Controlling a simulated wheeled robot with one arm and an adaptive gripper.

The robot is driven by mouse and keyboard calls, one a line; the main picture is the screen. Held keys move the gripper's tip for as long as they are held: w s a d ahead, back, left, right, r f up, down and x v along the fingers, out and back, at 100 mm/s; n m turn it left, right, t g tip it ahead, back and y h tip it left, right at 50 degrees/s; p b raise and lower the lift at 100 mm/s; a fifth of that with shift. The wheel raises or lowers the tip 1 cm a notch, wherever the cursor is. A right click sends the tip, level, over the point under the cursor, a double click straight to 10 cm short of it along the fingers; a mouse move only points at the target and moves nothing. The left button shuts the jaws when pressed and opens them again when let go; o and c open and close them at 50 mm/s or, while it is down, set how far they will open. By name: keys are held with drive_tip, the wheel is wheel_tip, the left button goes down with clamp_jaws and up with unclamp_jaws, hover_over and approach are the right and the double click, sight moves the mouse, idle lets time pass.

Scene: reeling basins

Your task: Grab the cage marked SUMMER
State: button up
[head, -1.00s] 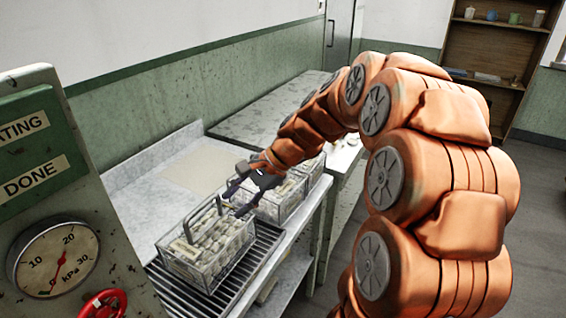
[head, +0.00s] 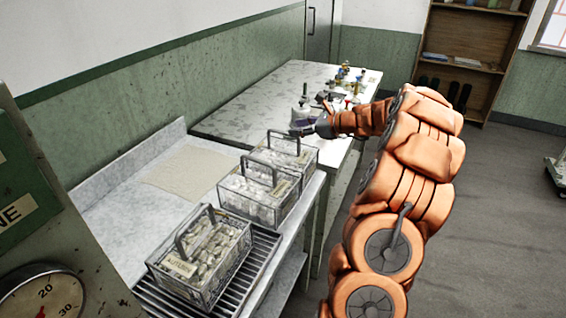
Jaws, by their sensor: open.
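Three wire cages with upright handles stand in a row along the counter, each filled with pale lumps. The near cage (head: 203,258) sits on the slatted rack and has a small paper label (head: 180,264) on its front. The middle cage (head: 262,192) and the far cage (head: 287,152) stand behind it; the middle one also has a label. The writing is too small to read, so I cannot tell which is marked SUMMER. My gripper (head: 303,130) is open and empty, just above and beyond the far cage's handle, seemingly apart from it.
A dark slatted rack (head: 255,275) lies under the near cage. Behind, a table (head: 270,95) carries bottles (head: 345,80) and small items near my gripper. A panel with a gauge (head: 42,298) stands at near left.

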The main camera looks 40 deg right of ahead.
sight(280, 132)
drive_tip(key=x, duration=0.2)
drive_tip(key=shift+w+a+f, duration=0.15)
drive_tip(key=shift+w+a, duration=0.05)
drive_tip(key=shift+a, duration=0.2)
drive_tip(key=p+x, duration=0.1)
drive_tip(key=x, duration=0.2)
drive_tip(key=shift+a+f+p, duration=0.25)
drive_tip(key=shift+f+p, duration=0.1)
drive_tip(key=shift+w+a+f, duration=0.15)
drive_tip(key=shift+w+f, duration=0.1)
drive_tip(key=shift+w, duration=0.25)
clamp_jaws()
